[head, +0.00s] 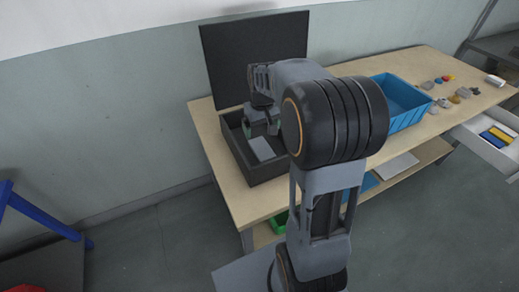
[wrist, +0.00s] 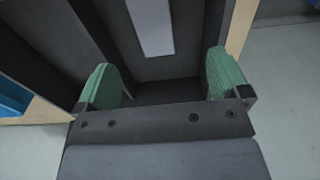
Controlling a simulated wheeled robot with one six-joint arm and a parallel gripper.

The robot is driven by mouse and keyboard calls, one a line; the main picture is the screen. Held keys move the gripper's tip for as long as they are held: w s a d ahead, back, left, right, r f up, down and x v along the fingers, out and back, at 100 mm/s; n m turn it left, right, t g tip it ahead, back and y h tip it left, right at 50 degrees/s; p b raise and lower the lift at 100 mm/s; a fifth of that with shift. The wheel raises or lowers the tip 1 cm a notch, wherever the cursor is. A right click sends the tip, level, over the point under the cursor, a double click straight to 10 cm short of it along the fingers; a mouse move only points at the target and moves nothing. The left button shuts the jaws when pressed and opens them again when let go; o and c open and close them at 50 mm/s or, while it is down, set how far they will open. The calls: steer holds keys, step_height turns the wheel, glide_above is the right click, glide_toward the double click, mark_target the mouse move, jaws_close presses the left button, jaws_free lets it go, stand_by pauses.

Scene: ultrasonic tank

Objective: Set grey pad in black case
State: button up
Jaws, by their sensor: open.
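The black case (head: 253,176) stands open on the wooden table, its dark lid (head: 252,55) raised at the back. The grey pad (head: 262,148), a light flat rectangle, lies inside the case on its dark floor. It also shows in the wrist view (wrist: 151,27), at the top, cut off by the frame edge. My gripper (head: 260,129) is over the case, pointing down, with its green-tipped fingers apart. In the wrist view my gripper (wrist: 163,72) is empty, and the pad lies beyond the fingertips, apart from them. My arm hides the case's right part in the head view.
A blue bin (head: 405,103) stands right of the case. Several small objects (head: 455,94) lie at the table's right. An open drawer (head: 493,137) with blue and yellow items juts out at the front right. The table left of the case is narrow.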

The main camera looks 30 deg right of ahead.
steer(key=s+a+r+t, duration=0.1)
steer(key=s+a, duration=0.3)
steer(key=s, duration=0.4)
steer(key=s+a+t, duration=0.2)
steer(key=s+a, duration=0.3)
steer(key=s, duration=0.2)
steer(key=shift+s+a+r, duration=0.25)
steer(key=shift+s+r, duration=0.1)
steer(key=shift+r, duration=0.05)
steer(key=shift+r, duration=0.15)
